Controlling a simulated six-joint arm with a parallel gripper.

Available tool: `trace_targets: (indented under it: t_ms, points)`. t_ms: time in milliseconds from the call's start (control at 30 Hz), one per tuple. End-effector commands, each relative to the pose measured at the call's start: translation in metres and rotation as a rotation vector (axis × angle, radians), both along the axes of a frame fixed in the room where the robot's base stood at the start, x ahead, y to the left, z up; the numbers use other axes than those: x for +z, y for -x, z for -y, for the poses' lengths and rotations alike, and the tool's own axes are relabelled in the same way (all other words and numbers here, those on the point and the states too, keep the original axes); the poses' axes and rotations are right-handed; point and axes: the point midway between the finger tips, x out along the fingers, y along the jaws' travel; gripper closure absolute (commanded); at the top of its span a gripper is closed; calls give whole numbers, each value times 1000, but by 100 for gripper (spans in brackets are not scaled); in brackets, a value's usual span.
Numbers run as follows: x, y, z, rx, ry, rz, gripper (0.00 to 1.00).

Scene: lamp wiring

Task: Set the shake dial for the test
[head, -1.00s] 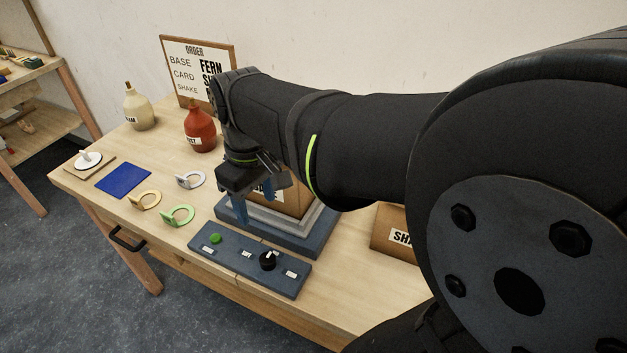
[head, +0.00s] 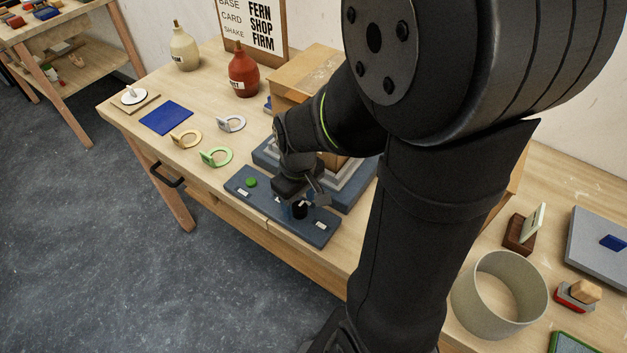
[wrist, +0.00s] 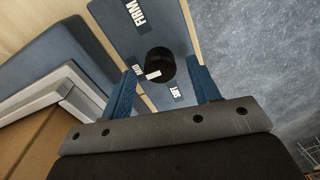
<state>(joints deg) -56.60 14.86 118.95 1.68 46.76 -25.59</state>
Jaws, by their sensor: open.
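The shake dial is a round black knob (wrist: 160,64) on a blue-grey control panel (head: 262,208). In the wrist view its white pointer mark lies on the side facing the label MID (wrist: 137,70). The label FIRM (wrist: 138,12) is farther up the panel, and a third label (wrist: 175,92), hard to read, is below the knob. My gripper (wrist: 164,78) is open over the panel, with one blue finger on each side of the knob; I cannot tell whether either touches it. The order board (head: 256,25) shows SHAKE and FIRM. The gripper partly hides the knob in the head view.
A green button (head: 251,182) is at the panel's left end. A stepped base with a brown box (wrist: 45,140) stands close beside the panel. A beige cylinder (head: 500,297) is right.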

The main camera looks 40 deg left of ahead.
Motion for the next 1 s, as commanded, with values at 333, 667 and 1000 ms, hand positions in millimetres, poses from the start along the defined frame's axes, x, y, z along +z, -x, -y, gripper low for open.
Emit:
trace_targets:
  t_ms: [333,667,1000]
  points:
    - [-11,0,0,0,-1,0,44]
    - [-11,0,0,0,-1,0,86]
    - [-11,0,0,-35,0,0,89]
